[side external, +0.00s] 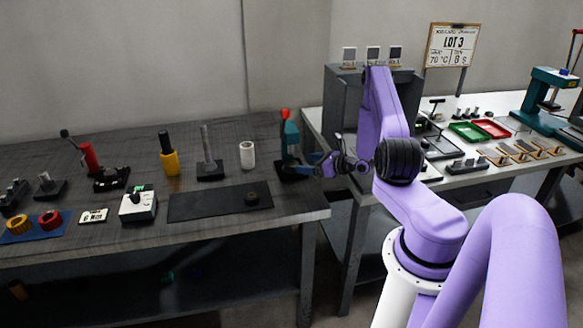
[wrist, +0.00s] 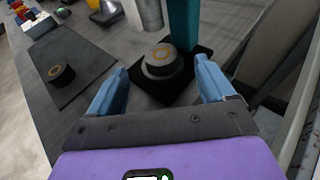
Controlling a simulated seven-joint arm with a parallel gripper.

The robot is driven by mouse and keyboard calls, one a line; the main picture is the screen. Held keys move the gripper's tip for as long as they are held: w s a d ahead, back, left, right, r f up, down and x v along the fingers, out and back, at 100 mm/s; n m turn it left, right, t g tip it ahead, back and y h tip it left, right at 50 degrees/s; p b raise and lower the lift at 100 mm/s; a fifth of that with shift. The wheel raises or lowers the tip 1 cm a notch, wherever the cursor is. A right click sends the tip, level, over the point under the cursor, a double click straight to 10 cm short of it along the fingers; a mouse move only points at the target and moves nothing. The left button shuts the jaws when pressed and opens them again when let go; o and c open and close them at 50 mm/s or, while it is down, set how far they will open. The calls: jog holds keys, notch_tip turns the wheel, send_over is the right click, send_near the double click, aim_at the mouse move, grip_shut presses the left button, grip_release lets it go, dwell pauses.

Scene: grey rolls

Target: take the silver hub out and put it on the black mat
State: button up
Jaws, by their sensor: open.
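The silver hub (wrist: 160,62) is a short grey cylinder with a gold ring on top. In the wrist view it sits on the black base (wrist: 176,90) of the teal press (wrist: 184,22). My gripper (wrist: 161,68) is open and empty, its two blue fingers apart with the hub ahead, between their tips. In the side view, my gripper (side external: 322,166) is beside the press (side external: 291,138), and I cannot make out the hub there. The black mat (side external: 200,206) lies left of the press. It also shows in the wrist view (wrist: 92,62).
A dark roll with an orange ring (wrist: 61,75) stands on the mat, toward its right end in the side view (side external: 252,198). A white cylinder (side external: 247,155) and a grey post on a black base (side external: 209,165) stand behind the mat. The mat's left part is clear.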

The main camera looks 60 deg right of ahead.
aim_at(291, 163)
jog(key=shift+x, duration=2.65)
jog(key=shift+f, duration=0.2)
jog(key=shift+c, duration=0.4)
jog(key=c, duration=1.4)
jog(key=shift+r, duration=0.2)
jog(key=shift+r, duration=0.55)
notch_tip(291, 163, up, 2)
jog(key=shift+d, duration=0.1)
jog(key=s, duration=1.8)
jog(key=shift+s, duration=0.1)
